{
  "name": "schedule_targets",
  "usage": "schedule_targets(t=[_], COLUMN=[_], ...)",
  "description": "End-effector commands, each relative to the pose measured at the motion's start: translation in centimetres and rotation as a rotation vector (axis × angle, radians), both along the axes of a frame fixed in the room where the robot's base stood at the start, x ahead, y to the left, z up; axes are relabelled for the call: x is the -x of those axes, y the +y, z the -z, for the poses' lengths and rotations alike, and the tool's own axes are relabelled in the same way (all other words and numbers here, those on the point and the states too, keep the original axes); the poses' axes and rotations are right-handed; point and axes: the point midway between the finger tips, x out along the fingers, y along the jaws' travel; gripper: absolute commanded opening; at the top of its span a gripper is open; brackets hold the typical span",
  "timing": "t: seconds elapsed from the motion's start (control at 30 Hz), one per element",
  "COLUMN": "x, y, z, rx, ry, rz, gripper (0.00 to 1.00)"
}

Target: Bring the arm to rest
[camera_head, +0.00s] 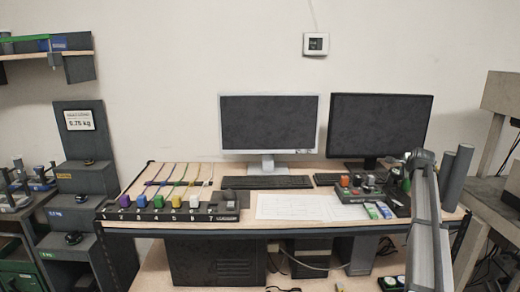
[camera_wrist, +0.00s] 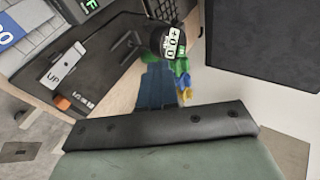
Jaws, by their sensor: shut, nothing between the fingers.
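My arm (camera_head: 424,220) rises from the lower right in the head view, in front of the right end of the bench. In the wrist view my gripper (camera_wrist: 158,68) shows as two blue-grey fingers close together beyond a dark bolted bar. They look shut and empty. Beyond the tips is a dark round part with a small "+0.0" display (camera_wrist: 175,43), and green and yellow pieces by it. I cannot tell whether the fingers touch anything. The lever frame (camera_head: 165,214), with numbered places and coloured handles, stands at the bench's left front, well away from my arm.
A dark control box (camera_head: 372,197) stands on the bench close to my arm. Two monitors (camera_head: 268,122) (camera_head: 379,125) and a keyboard (camera_head: 266,182) are behind. White sheets (camera_head: 310,207) lie flat in the middle. Dark upright cylinders (camera_head: 457,174) stand at the right end.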

Motion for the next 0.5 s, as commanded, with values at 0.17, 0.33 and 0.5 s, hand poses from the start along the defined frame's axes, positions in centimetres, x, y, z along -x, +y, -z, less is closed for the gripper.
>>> schedule_targets(t=[0.17, 0.33, 0.5], x=[6.7, 10.6, 14.0], y=[2.8, 4.2, 6.2], z=[2.3, 3.5, 6.3], rx=[0.311, 0.525, 0.693], ry=[0.125, 0.224, 0.336], rz=[-0.039, -0.077, -0.137], gripper=[0.0, 0.0, 0.0])
